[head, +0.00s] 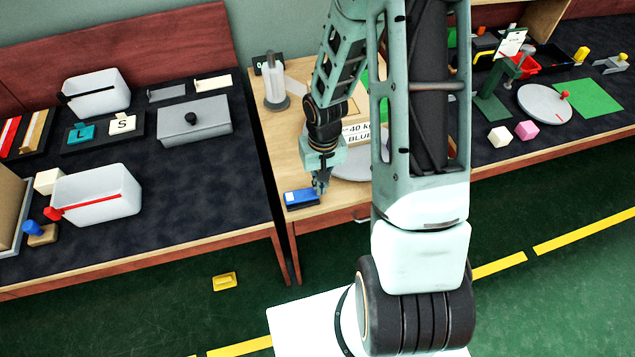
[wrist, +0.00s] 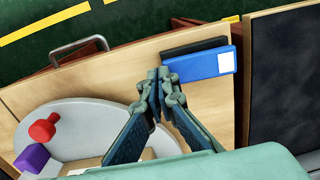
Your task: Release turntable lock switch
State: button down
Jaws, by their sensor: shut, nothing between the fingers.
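A blue block with a white patch on one end (head: 300,197) sits on a dark base on the wooden table; it also shows in the wrist view (wrist: 199,65). It may be the lock switch, but I cannot read any marking. My gripper (head: 321,189) points down beside the block's right end; in the wrist view its shut, empty fingertips (wrist: 158,76) are close to the block's end. I cannot tell whether they touch it. The grey turntable disc (wrist: 90,112) carries a red knobbed piece (wrist: 43,129) and a purple block (wrist: 32,158). My arm hides much of the disc in the head view.
A drawer handle (wrist: 78,47) is on the table's front. A dark-topped table (head: 190,208) with white bins stands left. Another dark bench (head: 550,140) with a grey disc (head: 545,103) stands right. A grey and white post (head: 273,82) stands at the wooden table's back.

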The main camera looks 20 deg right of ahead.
jog(key=shift+r+p, duration=0.1)
jog(key=shift+p, duration=0.2)
jog(key=shift+r+p, duration=0.5)
jog(key=shift+r, duration=0.2)
jog(key=shift+r+p, duration=0.45)
jog(key=shift+r, duration=0.1)
notch_tip(320, 180, up, 13)
jog(key=d+p, duration=0.2)
jog(key=shift+d+f, duration=0.2)
jog(key=shift+d, duration=0.2)
jog(key=shift+w, duration=0.1)
